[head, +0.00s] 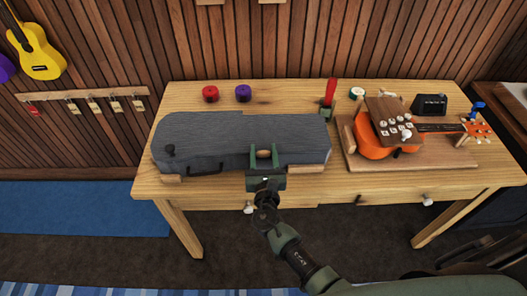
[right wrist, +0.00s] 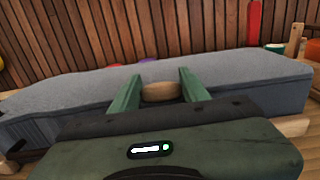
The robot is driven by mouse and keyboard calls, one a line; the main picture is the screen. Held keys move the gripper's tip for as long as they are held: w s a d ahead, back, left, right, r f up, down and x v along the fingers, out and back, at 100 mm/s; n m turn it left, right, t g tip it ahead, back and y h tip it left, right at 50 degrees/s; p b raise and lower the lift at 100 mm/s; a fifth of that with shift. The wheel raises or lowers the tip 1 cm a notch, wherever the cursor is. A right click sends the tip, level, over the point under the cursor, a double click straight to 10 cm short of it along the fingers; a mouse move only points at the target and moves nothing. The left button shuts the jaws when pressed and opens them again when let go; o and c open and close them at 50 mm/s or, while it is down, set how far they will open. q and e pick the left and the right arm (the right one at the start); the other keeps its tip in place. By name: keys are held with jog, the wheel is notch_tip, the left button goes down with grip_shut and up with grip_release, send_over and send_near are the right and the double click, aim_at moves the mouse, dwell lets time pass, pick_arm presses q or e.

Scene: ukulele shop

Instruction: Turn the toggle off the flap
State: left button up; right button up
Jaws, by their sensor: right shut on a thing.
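A grey ukulele case (head: 215,135) lies closed along the left half of the wooden workbench. A small tan wooden toggle (head: 264,154) shows at the case's front edge, and in the right wrist view (right wrist: 160,92) it sits between the two green fingers. My right gripper (head: 264,149) reaches in from the front and is shut on the toggle, one finger at each side. The gripper hides the part of the case front below the toggle, and I cannot make out the flap there. My left gripper is not in view.
Red (head: 210,94) and purple (head: 243,93) round items stand behind the case. An orange ukulele (head: 372,142) lies on a wooden board to the right.

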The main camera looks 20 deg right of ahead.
jog(key=shift+m+h, duration=0.3)
jog(key=shift+h, duration=0.1)
jog(key=o, duration=1.4)
jog(key=shift+c, duration=0.2)
jog(key=shift+s+a, duration=0.1)
jog(key=shift+s, duration=0.15)
jog(key=b+v, duration=0.1)
jog(key=v, duration=0.6)
jog(key=shift+b, duration=0.35)
jog(key=shift+s+r, duration=0.1)
